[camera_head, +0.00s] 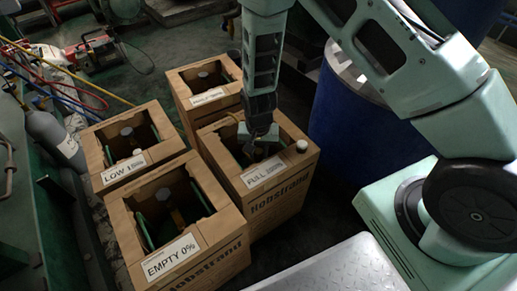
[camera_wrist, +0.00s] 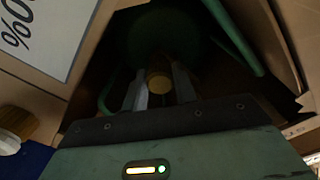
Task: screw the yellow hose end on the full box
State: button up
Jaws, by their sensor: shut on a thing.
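The full box (camera_head: 285,200) is an open-topped brown carton with a "FULL" label, right of centre in the head view. Its label also shows at the upper left of the wrist view (camera_wrist: 45,30). My gripper (camera_head: 258,146) points down into its opening. In the wrist view my gripper (camera_wrist: 160,90) is shut on a dull yellow round piece, apparently the yellow hose end (camera_wrist: 159,82). A thin yellow strip beside my wrist in the head view looks like its hose. The dark interior hides the valve, so I cannot tell whether the end touches it.
The empty box (camera_head: 205,262), the low box (camera_head: 105,185) and another box (camera_head: 182,95) stand close by. A white-topped cap (camera_head: 301,146) sits on the full box's right corner. A blue barrel (camera_head: 340,120) stands behind right. A grey cylinder (camera_head: 50,135) and hoses lie left.

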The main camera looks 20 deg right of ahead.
jog(key=shift+m+p, duration=0.65)
jog(key=shift+m, duration=0.45)
jog(key=o, duration=1)
jog(key=shift+f, duration=0.1)
